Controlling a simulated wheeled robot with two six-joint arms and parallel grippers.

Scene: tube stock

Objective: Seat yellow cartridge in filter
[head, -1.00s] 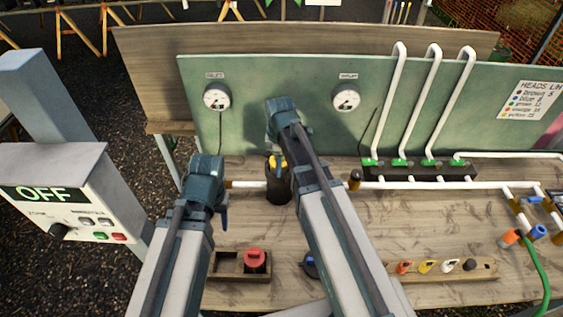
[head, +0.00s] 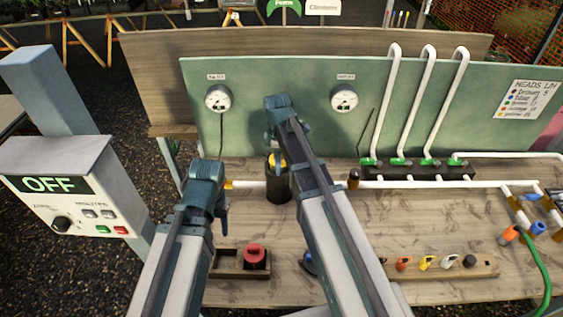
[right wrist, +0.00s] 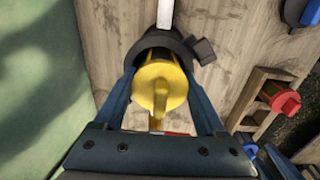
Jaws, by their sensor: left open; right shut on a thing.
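The yellow cartridge (right wrist: 160,88) shows in the right wrist view as a round yellow end with a raised grip. My right gripper (right wrist: 160,76) is shut on it, one finger on each side. The black filter housing (head: 279,190) stands upright on the bench, and its dark rim (right wrist: 150,44) shows behind the cartridge. In the head view the yellow (head: 283,161) shows at the housing's mouth, partly hidden by my right arm. How deep it sits, I cannot tell. My left gripper (head: 224,214) is open and empty, left of the housing.
A wooden tray (head: 228,274) holds a red cartridge (head: 255,254); its left slot looks empty. A dark blue round part (head: 308,262) lies partly behind my right arm. White pipe (head: 247,185) meets the housing. A green panel (head: 290,85) stands behind.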

